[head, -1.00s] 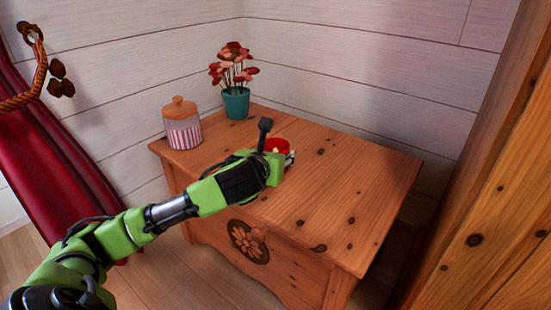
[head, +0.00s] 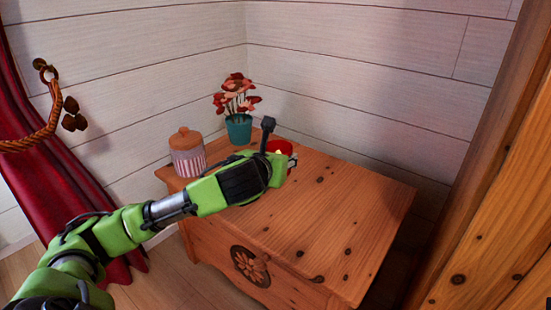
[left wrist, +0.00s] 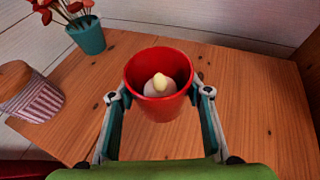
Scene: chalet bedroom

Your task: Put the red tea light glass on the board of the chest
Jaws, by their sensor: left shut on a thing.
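The red tea light glass (head: 281,148), a red cup with a pale candle inside, is between the fingers of my left gripper (left wrist: 160,95). In the left wrist view the glass (left wrist: 159,98) looks upright, with a finger against each side. In the head view my left arm and hand partly cover it. The wooden chest (head: 335,215) has a flat plank top, and the glass is over its rear part. I cannot tell whether the glass's bottom touches the board or is just above it. My right gripper is in neither view.
A teal pot with red flowers (head: 238,130) stands at the chest's back corner. A striped jar with a wooden lid (head: 187,155) stands at its left. The right and front of the top are bare. A wooden panel (head: 500,200) rises at the right.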

